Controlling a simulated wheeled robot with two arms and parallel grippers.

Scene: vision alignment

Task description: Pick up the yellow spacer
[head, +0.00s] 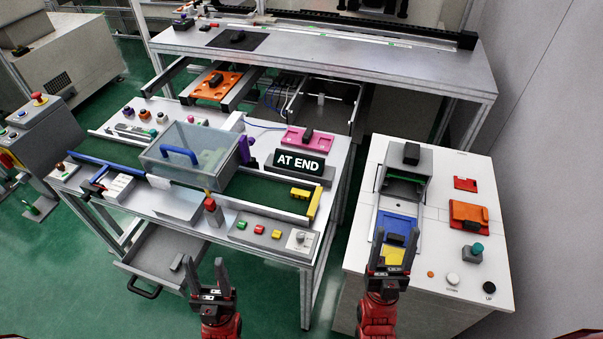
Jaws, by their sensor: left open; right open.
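A flat yellow piece (394,256) lies below the blue plate (399,228) on the white station at the right; I cannot tell for sure that it is the spacer. Another yellow part (313,203), L-shaped, stands at the right end of the green conveyor. My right gripper (396,247) is open, its fingers in front of the flat yellow piece and hiding part of it. Whether they touch it I cannot tell.
The left table carries a clear bin (190,155), an "AT END" sign (299,164) and coloured buttons (259,229). The white station (438,184) has an orange block (468,215), a teal knob (475,250) and UP/DOWN buttons. A gap separates the two tables.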

